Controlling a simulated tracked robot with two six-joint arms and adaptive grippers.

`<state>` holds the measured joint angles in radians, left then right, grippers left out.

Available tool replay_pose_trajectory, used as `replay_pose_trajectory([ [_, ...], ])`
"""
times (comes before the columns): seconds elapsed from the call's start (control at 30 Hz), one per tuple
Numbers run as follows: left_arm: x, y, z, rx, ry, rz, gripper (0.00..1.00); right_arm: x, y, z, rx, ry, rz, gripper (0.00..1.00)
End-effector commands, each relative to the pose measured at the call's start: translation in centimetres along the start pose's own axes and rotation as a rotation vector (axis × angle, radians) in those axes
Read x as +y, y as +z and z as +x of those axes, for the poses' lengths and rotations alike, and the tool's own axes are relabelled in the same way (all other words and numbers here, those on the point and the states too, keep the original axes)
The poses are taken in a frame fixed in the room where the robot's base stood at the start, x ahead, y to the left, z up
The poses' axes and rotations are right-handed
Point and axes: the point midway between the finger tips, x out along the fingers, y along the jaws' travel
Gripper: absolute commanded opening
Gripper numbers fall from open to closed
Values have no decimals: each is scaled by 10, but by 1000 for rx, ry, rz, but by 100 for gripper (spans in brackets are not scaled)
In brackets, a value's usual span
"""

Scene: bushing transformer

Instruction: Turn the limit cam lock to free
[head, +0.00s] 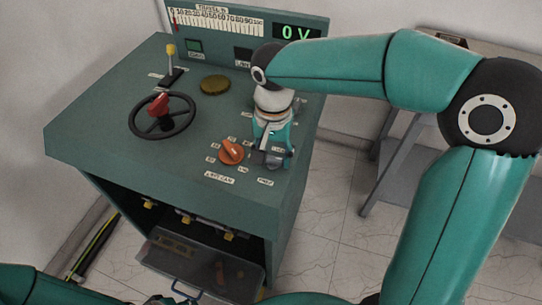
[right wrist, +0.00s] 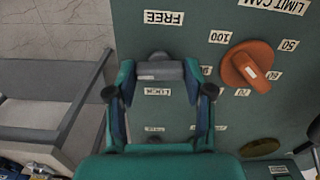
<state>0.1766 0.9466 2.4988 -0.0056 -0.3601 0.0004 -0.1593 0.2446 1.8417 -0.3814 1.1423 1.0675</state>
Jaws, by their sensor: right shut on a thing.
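The limit cam lock is a small grey part (right wrist: 160,70) on the green console, seen in the right wrist view between the labels FREE (right wrist: 163,18) and LOCK (right wrist: 158,92). It lies crosswise between the two labels. My right gripper (right wrist: 160,76) is shut on it, with one finger at each end. In the head view my right gripper (head: 270,155) points down at the console's front right corner and hides most of the lock. The orange limit cam knob (head: 231,151) is beside it, apart from the fingers.
The console top (head: 110,90) also carries a black handwheel with a red knob (head: 160,103), a yellow-tipped lever (head: 171,50) and a brass disc (head: 214,85). The display (head: 297,33) reads 0 V. A grey table (head: 400,170) is at the right.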

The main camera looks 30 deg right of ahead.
Motion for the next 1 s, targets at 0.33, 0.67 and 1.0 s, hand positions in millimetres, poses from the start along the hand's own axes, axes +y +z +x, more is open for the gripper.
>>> replay_pose_trajectory([
  [0.33, -1, 0, 4, 0, 0, 0, 40, 0, 0, 0, 0, 0, 115, 17],
  [0.67, -1, 0, 4, 0, 0, 0, 40, 0, 0, 0, 0, 0, 127, 17],
  [1.0, -1, 0, 4, 0, 0, 0, 40, 0, 0, 0, 0, -1, 126, 77],
])
